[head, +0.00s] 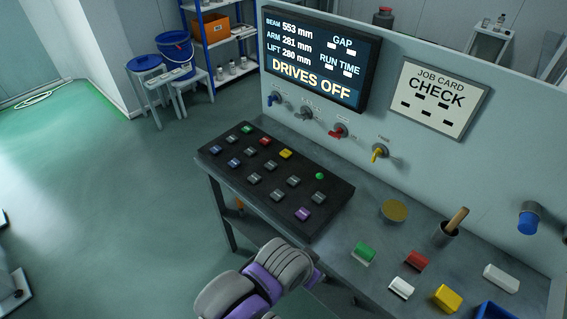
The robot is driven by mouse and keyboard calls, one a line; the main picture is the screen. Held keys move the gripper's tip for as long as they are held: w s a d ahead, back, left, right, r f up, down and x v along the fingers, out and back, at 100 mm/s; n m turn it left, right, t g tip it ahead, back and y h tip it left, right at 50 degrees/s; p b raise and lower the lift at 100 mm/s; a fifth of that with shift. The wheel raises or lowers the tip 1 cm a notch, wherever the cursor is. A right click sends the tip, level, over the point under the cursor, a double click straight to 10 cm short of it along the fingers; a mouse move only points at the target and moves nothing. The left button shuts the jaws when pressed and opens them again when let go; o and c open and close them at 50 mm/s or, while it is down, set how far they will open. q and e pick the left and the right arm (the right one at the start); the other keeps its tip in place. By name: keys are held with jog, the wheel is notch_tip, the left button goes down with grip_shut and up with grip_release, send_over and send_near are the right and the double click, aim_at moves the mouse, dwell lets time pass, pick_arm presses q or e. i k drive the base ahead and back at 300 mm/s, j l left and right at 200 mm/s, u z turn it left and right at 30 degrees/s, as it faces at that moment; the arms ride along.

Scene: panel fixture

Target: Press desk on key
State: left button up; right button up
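The black key desk (225,152) lies on the grey bench and carries several square keys. A green key (247,129), a red key (265,141) and a yellow key (286,153) run along its back row. Blue and grey keys fill the middle, and a purple key (303,213) sits near the right end. A small round green item (319,175) is at the back right. Key labels are too small to read, so I cannot tell which is the on key. The screen (316,60) reads "DRIVES OFF". My grey and purple arm shows at the bottom; no gripper fingers are visible.
Blue, grey, red and yellow knobs line the upright panel (420,165) behind the desk. A job card (438,98) reads "CHECK". Coloured blocks, a yellow disc (394,211) and a cup (444,234) holding a wooden-handled item stand on the right. Floor at left is mostly clear.

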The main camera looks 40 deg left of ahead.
aim_at(247, 129)
jog(key=u, duration=1.6)
